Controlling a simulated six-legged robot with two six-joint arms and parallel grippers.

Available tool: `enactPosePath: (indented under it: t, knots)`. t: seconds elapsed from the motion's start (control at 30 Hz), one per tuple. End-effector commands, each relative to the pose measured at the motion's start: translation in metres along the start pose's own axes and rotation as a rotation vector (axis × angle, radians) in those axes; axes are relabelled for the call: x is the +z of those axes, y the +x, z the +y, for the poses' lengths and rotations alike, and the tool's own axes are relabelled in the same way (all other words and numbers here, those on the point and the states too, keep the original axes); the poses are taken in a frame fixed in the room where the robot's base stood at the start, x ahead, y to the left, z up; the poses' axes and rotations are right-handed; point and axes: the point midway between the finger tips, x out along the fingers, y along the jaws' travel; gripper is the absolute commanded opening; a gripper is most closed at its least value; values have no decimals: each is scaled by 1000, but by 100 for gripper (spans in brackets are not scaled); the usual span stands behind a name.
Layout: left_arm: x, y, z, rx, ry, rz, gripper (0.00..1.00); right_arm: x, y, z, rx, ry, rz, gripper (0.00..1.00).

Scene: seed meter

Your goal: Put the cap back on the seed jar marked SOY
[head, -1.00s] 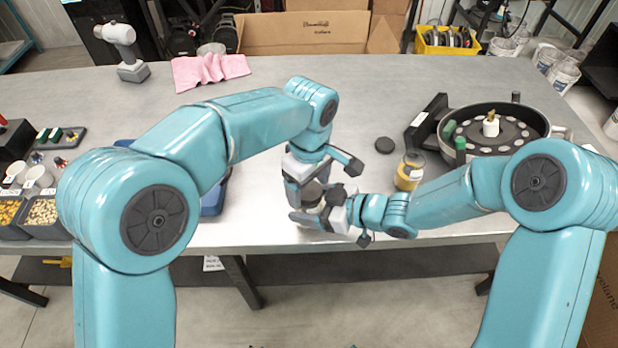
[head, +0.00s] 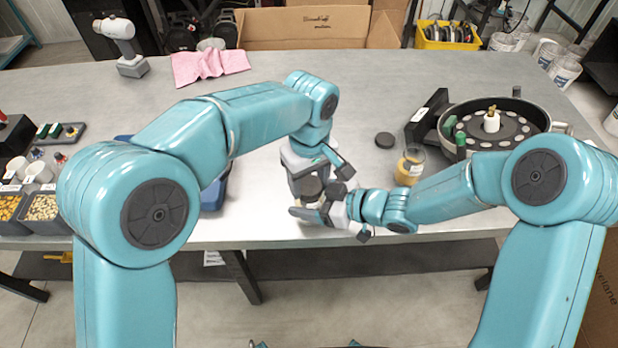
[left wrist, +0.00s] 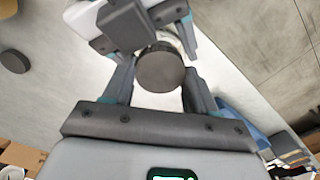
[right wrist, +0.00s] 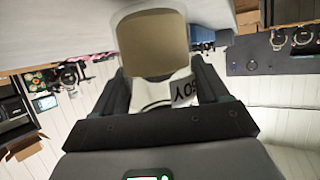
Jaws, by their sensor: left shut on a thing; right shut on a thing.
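My left gripper (head: 308,184) is shut on a dark round cap (left wrist: 160,68), which lies between its fingers in the left wrist view. My right gripper (head: 320,205) is shut on the jar marked SOY (right wrist: 155,42), just below the left gripper. The right wrist view shows tan contents in the clear jar and an upside-down SOY label (right wrist: 185,92). In the left wrist view the cap covers the jar's mouth from sight, with a pale bit behind its edge. I cannot tell whether cap and jar touch.
Another dark disc (head: 384,140) lies flat on the table. A clear jar with yellow contents (head: 409,168) stands close to my right forearm. A round seed meter (head: 493,125) is at the right. Seed bins (head: 40,210) are at the left. The table's middle back is clear.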

Motion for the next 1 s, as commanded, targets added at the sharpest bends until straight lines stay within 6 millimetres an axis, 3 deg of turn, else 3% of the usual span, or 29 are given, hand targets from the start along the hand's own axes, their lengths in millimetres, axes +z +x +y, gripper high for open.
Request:
enactPosePath:
  t: [0.03, 0.1, 0.37, 0.7, 1.0]
  knots:
    - [0, 0, 0, 1, 0, 0, 67, 0, 0, 0, -1, -1, 1, 0]
    - [0, 0, 0, 1, -1, 0, 82, 0, 0, 0, -1, -1, 1, 0]
    - [0, -1, 0, 1, -2, 0, 82, -1, 0, 0, 0, -1, 1, 0]
    - [0, -40, 0, 2, -2, 2, 82, -1, 0, 0, 0, -1, 1, 0]
    - [0, -46, 0, 1, -2, 0, 82, -1, 0, 0, 0, -1, 1, 0]
